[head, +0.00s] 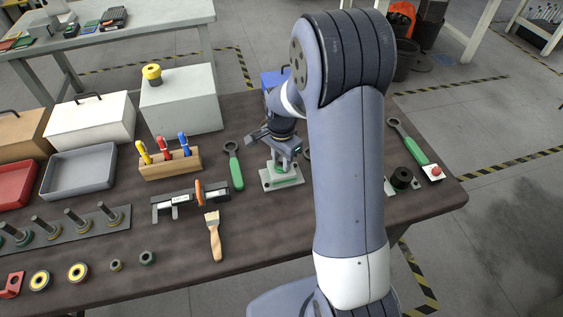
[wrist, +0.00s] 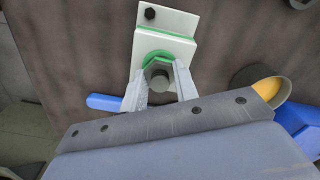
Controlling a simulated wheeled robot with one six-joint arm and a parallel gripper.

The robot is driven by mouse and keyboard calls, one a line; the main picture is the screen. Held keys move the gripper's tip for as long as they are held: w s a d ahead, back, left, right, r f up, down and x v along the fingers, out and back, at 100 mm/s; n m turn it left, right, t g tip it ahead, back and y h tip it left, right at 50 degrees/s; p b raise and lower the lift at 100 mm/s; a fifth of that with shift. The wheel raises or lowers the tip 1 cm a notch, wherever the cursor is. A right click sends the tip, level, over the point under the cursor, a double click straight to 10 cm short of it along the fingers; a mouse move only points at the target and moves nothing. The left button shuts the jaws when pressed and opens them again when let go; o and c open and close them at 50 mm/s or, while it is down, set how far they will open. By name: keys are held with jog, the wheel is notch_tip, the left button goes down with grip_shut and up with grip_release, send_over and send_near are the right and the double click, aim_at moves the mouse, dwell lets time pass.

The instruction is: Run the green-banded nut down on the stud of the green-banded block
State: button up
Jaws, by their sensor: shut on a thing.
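The green-banded block (head: 282,178) is pale, with a wide base, and stands on the table under my gripper (head: 283,158). In the wrist view the block (wrist: 177,20) shows a green ring around its stud (wrist: 160,78), whose round grey end faces the camera. My gripper's two fingers (wrist: 160,70) are shut on the green-banded nut (wrist: 155,63), a hexagon with green on it, which sits around the stud. The gap between nut and block cannot be told from this angle. In the head view the nut is mostly hidden by my gripper.
A brush (head: 214,238), a gauge (head: 182,201) and loose nuts (head: 147,258) lie nearer. A rack of studs (head: 65,228) is at far left. A black part (head: 402,179) is at right.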

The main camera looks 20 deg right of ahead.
jog(key=m, duration=0.2)
jog(key=shift+f+m, duration=0.1)
jog(key=shift+m, duration=0.3)
jog(key=o, duration=1.1)
jog(key=shift+c, duration=0.2)
notch_tip(320, 180, up, 11)
jog(key=shift+b, duration=0.3)
jog(key=shift+f, duration=0.1)
